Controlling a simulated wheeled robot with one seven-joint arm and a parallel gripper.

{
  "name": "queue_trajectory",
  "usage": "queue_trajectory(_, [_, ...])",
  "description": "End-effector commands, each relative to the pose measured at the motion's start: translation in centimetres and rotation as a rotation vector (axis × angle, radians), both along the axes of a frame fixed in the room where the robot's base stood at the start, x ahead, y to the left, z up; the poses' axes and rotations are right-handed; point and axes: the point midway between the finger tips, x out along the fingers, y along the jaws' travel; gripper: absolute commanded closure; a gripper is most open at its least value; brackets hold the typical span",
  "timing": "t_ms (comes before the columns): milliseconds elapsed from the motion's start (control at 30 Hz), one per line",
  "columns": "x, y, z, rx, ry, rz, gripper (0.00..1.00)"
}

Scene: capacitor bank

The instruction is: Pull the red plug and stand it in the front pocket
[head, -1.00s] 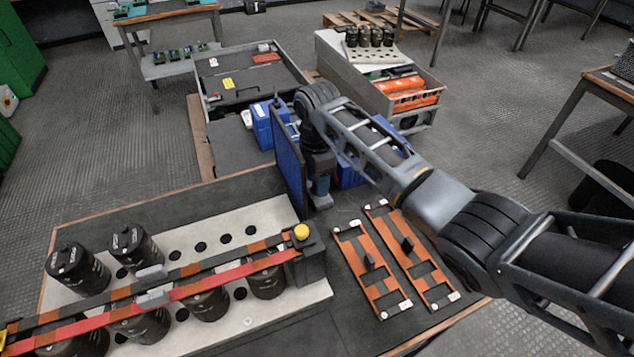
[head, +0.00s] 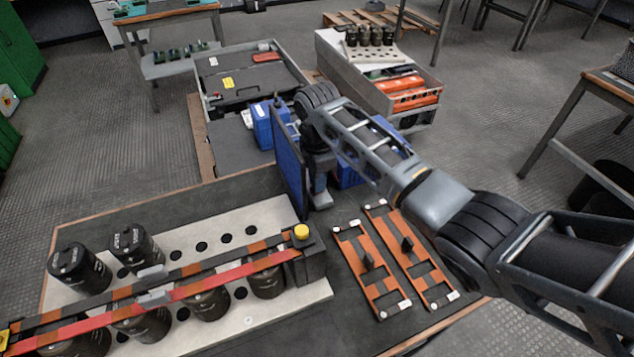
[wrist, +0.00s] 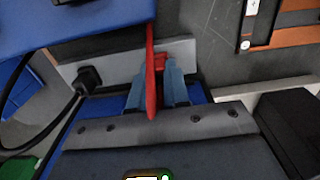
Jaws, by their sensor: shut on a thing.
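The red plug (wrist: 159,63) is between the fingers of my gripper (wrist: 151,82) in the wrist view, with a thin red strip running lengthwise there. The fingers are shut on it. A light grey strip lies just beyond the plug; I cannot tell whether the plug is still seated in it. A black plug (wrist: 89,79) with a cable sits to the left. In the head view my gripper (head: 320,196) points down beside the upright blue panel (head: 290,172), and the red plug cannot be made out. I cannot tell which part is the front pocket.
Blue bins (head: 263,126) stand behind the panel. Copper-coloured bar frames (head: 370,268) lie on the bench right of my gripper. A capacitor bank with a red strap (head: 225,278) and a yellow-topped post (head: 302,233) fills the front left. A grey open case (head: 205,92) stands behind.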

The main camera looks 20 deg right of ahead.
Motion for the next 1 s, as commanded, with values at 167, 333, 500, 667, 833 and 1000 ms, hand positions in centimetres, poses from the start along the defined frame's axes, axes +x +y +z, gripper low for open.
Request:
queue_trajectory(167, [0.0,0.0,0.0,0.0,0.0,0.0,1.0])
queue_trajectory(333, [0.0,0.0,0.0,0.0,0.0,0.0,1.0])
queue_trajectory(500, [0.0,0.0,0.2,0.0,0.0,0.0,1.0])
queue_trajectory(667, [0.0,0.0,0.8,0.0,0.0,0.0,1.0])
queue_trajectory(833, [0.0,0.0,1.4,0.0,0.0,0.0,1.0])
queue_trajectory(1000, [0.0,0.0,2.0,0.0,0.0,0.0,1.0])
